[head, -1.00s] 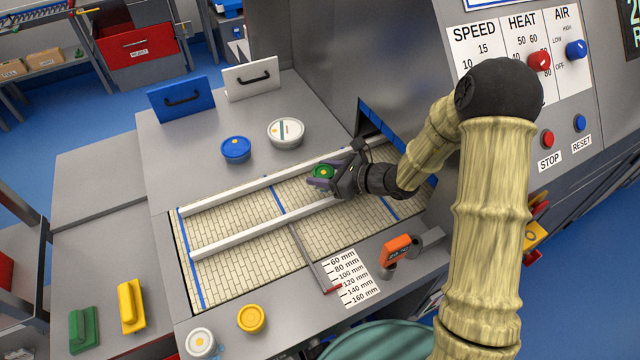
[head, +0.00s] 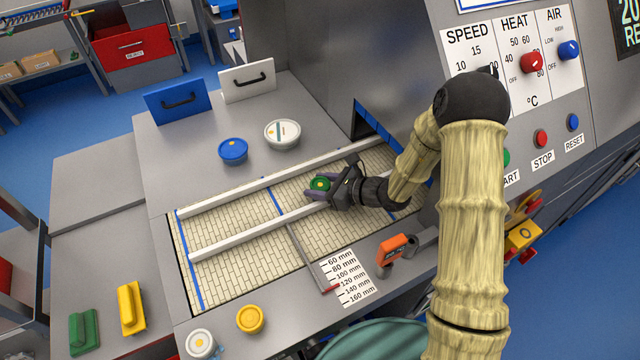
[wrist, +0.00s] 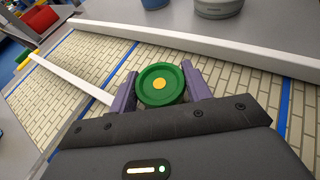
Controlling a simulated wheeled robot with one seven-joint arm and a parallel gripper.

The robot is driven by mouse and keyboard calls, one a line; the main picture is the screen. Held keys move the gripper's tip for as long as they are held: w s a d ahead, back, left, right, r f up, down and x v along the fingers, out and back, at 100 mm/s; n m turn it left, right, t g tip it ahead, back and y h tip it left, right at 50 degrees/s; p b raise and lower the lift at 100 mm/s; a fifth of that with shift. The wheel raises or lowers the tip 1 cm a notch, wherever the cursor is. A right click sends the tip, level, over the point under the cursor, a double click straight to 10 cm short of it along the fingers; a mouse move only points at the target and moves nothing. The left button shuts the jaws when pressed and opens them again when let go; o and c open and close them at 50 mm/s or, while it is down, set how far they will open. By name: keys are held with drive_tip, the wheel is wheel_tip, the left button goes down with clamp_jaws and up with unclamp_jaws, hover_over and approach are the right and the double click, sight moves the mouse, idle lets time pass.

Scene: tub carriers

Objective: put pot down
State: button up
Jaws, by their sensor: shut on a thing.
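The pot is a small round tub with a green lid and a yellow dot (head: 320,184). It sits between the purple fingers of my gripper (head: 319,189), and my gripper is shut on it. In the wrist view the pot (wrist: 160,85) is upright between the two fingers. It is over the brick-patterned belt (head: 235,222), between the two white rails. I cannot tell whether its base touches the belt; its lower part is hidden.
The far white rail (head: 270,178) and near white rail (head: 250,232) flank the pot. An orange-handled device (head: 392,250) stands in front. The belt's left part between the rails is clear.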

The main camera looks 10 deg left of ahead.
sight(327, 186)
drive_tip(key=shift+f, duration=0.15)
drive_tip(key=o, duration=1)
drive_tip(key=shift+r, duration=0.25)
drive_tip(key=b+v, duration=0.1)
drive_tip(key=v, duration=0.5)
drive_tip(key=shift+d+f+b, duration=0.1)
drive_tip(key=shift+d+b, duration=0.1)
drive_tip(key=shift+b, duration=0.2)
drive_tip(key=shift+s+d+r, duration=0.25)
drive_tip(key=shift+d+r, duration=0.05)
drive_tip(key=shift+d, duration=0.15)
